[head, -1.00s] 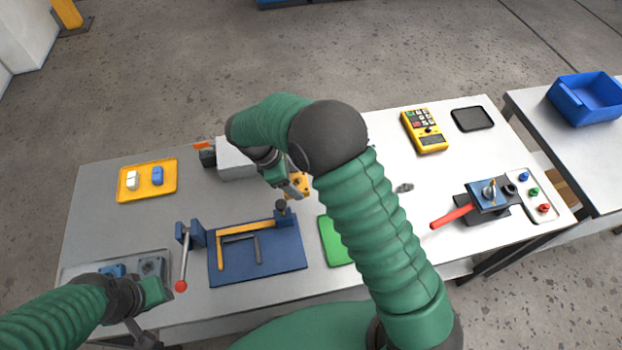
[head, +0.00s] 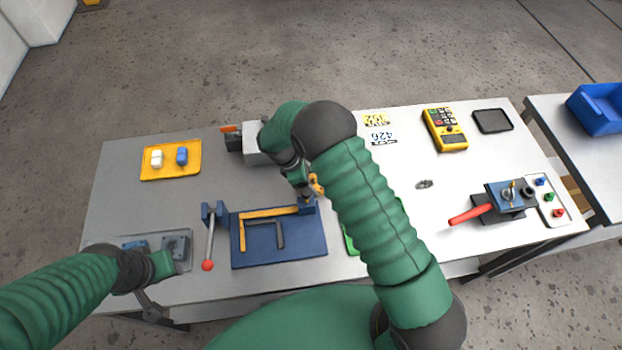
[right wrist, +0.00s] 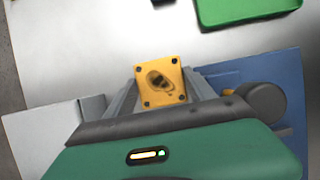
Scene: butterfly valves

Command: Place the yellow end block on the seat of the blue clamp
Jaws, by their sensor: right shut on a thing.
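My right gripper (head: 308,187) is shut on the yellow end block (head: 316,184). In the right wrist view the block (right wrist: 160,82) is a square yellow plate with dark corner holes and a dark central recess, between the two grey fingers. It is near the back right corner of a blue board (head: 285,253), by a blue upright (head: 307,205). A blue two-post fixture (head: 213,212) with a red-balled lever stands left of the board. I cannot tell which blue fixture is the clamp. My left gripper (head: 150,303) is low at the left; its jaws are unclear.
A yellow tray (head: 170,175) holds a white and a blue piece. A grey block (head: 257,145) stands behind my right gripper. A green tray (head: 352,240) is partly hidden by my arm. A red-handled valve fixture (head: 508,197) and yellow meter (head: 445,130) are at right.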

